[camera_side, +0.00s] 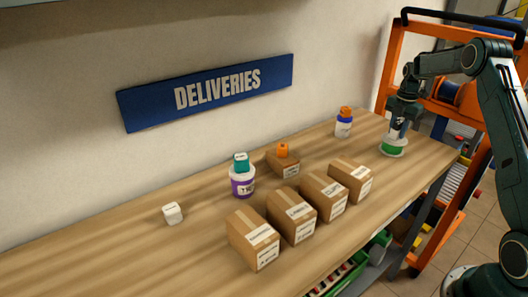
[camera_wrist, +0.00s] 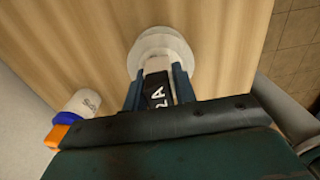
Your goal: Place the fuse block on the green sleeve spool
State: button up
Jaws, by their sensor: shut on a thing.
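The green sleeve spool (camera_side: 394,147), green with pale flanges, stands at the far right end of the bench in the side view. Its pale round flange (camera_wrist: 150,44) shows at the top of the wrist view. My gripper (camera_side: 398,128) is directly over the spool, pointing down. In the wrist view its blue fingers (camera_wrist: 158,88) are shut on a dark block with white lettering, which I take for the fuse block (camera_wrist: 157,92). The block is just above or on the spool; I cannot tell whether they touch.
A white and blue container with an orange top (camera_side: 344,124) stands left of the spool. Several cardboard boxes (camera_side: 254,240) line the front edge. A white cube (camera_side: 172,213) sits far left. An orange rack (camera_side: 385,65) is behind.

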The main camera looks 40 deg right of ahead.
aim_at(400, 122)
jog(key=o, duration=1)
jog(key=shift+o, duration=0.2)
jog(key=shift+r, duration=0.15)
notch_tip(400, 122, up, 12)
jog(key=shift+f, duration=0.15)
